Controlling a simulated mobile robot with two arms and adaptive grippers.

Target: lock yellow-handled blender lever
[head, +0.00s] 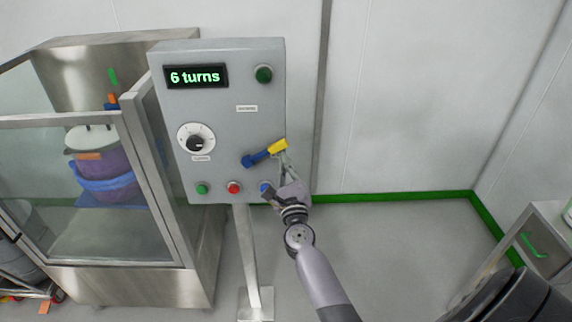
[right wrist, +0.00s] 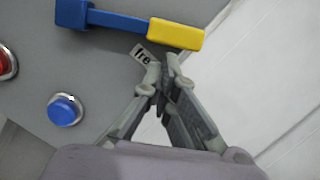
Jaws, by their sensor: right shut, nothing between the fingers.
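The lever has a blue arm and a yellow handle (head: 278,147) and is mounted on the front of a grey control panel (head: 228,120). It points right and slightly up in the head view. My right gripper (head: 284,160) is at the lever's yellow end, its fingers shut and empty. In the right wrist view the yellow handle (right wrist: 175,34) lies just beyond the fingertips (right wrist: 163,68). I cannot tell whether they touch it. A label reading "fre" (right wrist: 143,57) is partly hidden by the fingers. My left gripper is not in view.
The panel has a "6 turns" display (head: 196,76), a dial (head: 196,140), and green, red (head: 234,187) and blue (head: 265,187) buttons below the lever. A glass-fronted steel cabinet (head: 110,255) stands left. The floor right of the panel is clear up to a steel cart (head: 545,245).

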